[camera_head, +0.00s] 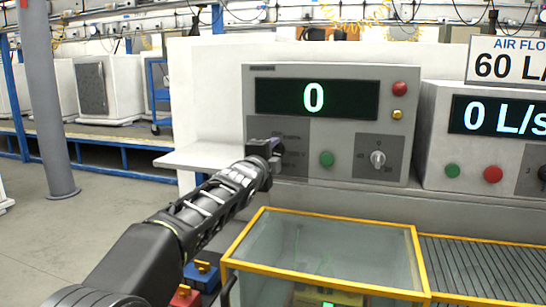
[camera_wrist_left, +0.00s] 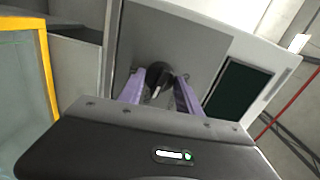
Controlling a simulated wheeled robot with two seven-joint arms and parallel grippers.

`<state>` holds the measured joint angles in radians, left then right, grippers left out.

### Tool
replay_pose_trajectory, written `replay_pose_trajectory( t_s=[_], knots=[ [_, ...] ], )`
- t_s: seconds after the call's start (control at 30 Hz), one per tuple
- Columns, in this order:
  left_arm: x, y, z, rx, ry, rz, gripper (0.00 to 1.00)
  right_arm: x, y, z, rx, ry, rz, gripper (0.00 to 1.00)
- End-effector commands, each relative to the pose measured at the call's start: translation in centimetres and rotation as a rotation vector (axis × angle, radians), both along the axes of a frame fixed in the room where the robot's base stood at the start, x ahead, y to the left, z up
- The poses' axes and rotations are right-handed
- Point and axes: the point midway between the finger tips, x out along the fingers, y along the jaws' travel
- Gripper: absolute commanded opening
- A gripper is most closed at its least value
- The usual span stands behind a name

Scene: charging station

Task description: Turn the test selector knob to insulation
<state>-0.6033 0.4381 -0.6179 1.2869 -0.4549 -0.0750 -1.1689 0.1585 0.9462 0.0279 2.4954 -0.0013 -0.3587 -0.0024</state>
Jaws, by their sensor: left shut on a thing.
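The test station (camera_head: 334,84) is a grey panel with a dark display reading a green 0. My left gripper (camera_head: 268,152) is at the lower left of this panel and covers most of the dark plate (camera_head: 295,140) and the knob there. In the left wrist view the black selector knob (camera_wrist_left: 158,78) with a white pointer line sits between the purple fingers of my left gripper (camera_wrist_left: 160,88), which is shut on it. The labels around it are mostly hidden, so I cannot read the setting. My right gripper is not in view.
A green button (camera_head: 326,158), a silver knob (camera_head: 377,158) and a red button (camera_head: 400,88) are on the same panel. A yellow-edged glass tank (camera_head: 325,240) stands in front. The air flow station (camera_head: 480,140) is at right, beside a roller conveyor (camera_head: 485,270).

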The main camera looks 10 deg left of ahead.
Motion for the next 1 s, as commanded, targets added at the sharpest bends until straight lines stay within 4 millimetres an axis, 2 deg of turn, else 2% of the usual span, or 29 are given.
replay_pose_trajectory(
  t_s=[0.3,0.33,0.57,0.87,1.0],
  knots=[
    [0.01,-0.05,-0.10,0.001,0.002,0.000,0.00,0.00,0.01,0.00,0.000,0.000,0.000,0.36],
    [0.01,-0.05,-0.10,0.000,0.002,0.000,0.43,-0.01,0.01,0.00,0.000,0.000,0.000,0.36],
    [0.01,-0.03,-0.06,0.000,0.001,0.000,0.62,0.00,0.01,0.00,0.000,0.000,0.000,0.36],
    [-0.09,-0.04,-0.05,0.000,0.000,-0.001,0.63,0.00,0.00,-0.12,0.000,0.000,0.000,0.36],
    [-0.80,-0.08,-0.10,0.000,-0.002,-0.002,0.63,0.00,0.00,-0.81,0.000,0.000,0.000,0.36]
  ],
)
